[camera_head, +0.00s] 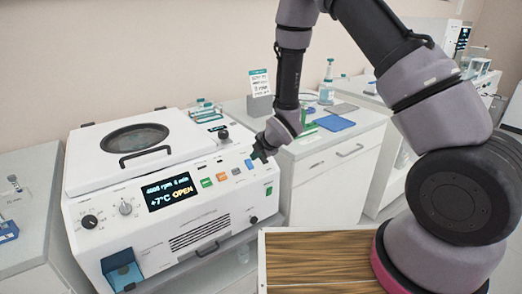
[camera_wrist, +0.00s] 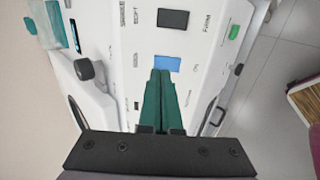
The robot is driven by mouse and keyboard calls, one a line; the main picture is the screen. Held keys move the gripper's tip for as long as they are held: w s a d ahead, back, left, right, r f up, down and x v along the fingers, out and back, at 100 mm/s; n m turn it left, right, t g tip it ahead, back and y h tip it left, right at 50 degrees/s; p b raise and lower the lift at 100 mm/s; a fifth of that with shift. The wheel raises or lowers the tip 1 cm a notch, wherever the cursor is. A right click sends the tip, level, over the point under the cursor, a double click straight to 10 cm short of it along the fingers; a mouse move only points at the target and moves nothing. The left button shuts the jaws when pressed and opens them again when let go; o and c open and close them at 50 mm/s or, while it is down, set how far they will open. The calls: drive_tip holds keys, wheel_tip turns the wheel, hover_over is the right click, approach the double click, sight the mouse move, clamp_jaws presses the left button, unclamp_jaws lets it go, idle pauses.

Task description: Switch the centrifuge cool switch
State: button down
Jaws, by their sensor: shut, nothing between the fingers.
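The white centrifuge (camera_head: 160,200) stands in the left half of the head view. Its display reads 4000 rpm, 5 min, +7°C, OPEN. A row of small buttons runs along the panel, with a blue button (camera_head: 249,164) at its right end. My gripper (camera_head: 260,153) is at that end of the row. In the wrist view its green fingers (camera_wrist: 160,74) are closed together, with tips at the lower edge of the blue button (camera_wrist: 167,63). I cannot tell if they touch it. No label clearly marks the cool switch.
A green rocker (camera_head: 268,191) and knobs are also on the panel. A white cabinet (camera_head: 325,170) stands at right.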

sight(249, 161)
drive_tip(key=shift+x, duration=1.7)
drive_tip(key=shift+w+a+f, duration=0.15)
drive_tip(key=shift+w+a, duration=0.05)
drive_tip(key=shift+d, duration=0.1)
drive_tip(key=shift+s, duration=0.15)
drive_tip(key=shift+s+d+f, duration=0.35)
drive_tip(key=shift+s+f, duration=0.05)
drive_tip(key=shift+s, duration=0.1)
drive_tip(key=shift+r, duration=0.2)
